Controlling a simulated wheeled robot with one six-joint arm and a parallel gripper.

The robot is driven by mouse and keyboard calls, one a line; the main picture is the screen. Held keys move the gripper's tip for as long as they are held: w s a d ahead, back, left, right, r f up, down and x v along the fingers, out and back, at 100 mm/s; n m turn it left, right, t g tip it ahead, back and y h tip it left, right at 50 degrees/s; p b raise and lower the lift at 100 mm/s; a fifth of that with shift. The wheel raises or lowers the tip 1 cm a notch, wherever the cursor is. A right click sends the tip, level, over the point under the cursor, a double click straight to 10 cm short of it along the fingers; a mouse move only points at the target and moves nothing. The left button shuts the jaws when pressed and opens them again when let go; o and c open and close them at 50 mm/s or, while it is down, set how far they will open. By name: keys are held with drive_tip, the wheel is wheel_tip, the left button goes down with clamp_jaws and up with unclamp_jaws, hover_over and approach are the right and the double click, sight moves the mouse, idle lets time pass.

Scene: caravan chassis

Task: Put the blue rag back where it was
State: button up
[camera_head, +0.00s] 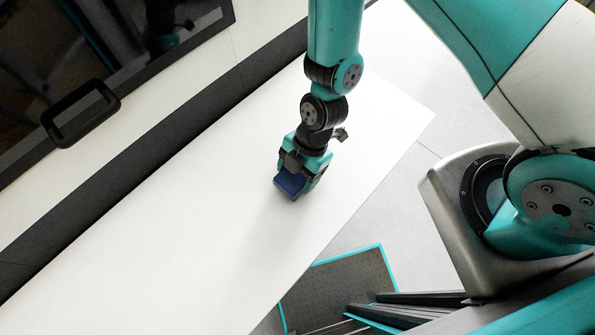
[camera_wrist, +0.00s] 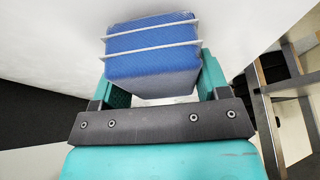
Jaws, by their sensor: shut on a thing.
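The blue rag (camera_head: 289,186) is a small folded block between the fingers of my gripper (camera_head: 302,178) in the head view. In the wrist view the blue rag (camera_wrist: 152,60) fills the space between the fingertips of my gripper (camera_wrist: 152,42), with two pale thin bars across it. My gripper is shut on the rag and points down over the white tabletop (camera_head: 180,220). I cannot tell whether the rag touches the surface.
The white tabletop around the rag is bare. A dark strip (camera_head: 150,165) runs along its back edge, beside a white panel with a black handle (camera_head: 80,113). The table's front edge drops to a grey floor (camera_head: 385,205).

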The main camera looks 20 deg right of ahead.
drive_tip(key=shift+f, duration=0.6)
drive_tip(key=shift+f, duration=0.1)
drive_tip(key=o, duration=0.8)
drive_tip(key=w+d+r+m+b, duration=0.1)
drive_tip(key=r+m, duration=0.1)
drive_tip(key=r, duration=0.6)
drive_tip(key=d+r+m+t+b, duration=0.1)
drive_tip(key=d+r+m, duration=0.15)
drive_tip(key=r, duration=0.55)
drive_tip(key=w+d+r+m+b, duration=0.1)
drive_tip(key=r+m, duration=0.2)
drive_tip(key=r, duration=0.5)
drive_tip(key=s+r+m, duration=0.2)
drive_tip(key=r+m, duration=0.1)
drive_tip(key=s+d+r+m+t, duration=0.1)
drive_tip(key=s+r+m, duration=0.1)
drive_tip(key=r+m, duration=0.1)
drive_tip(key=s+d+r+m, duration=0.1)
drive_tip(key=s+r+m, duration=0.1)
drive_tip(key=r+m, duration=0.1)
drive_tip(key=shift+s+d+r+m, duration=0.1)
drive_tip(key=shift+s+r+m, duration=0.1)
drive_tip(key=shift+r, duration=0.25)
drive_tip(key=shift+s+r+m, duration=0.15)
drive_tip(key=shift+r, duration=0.3)
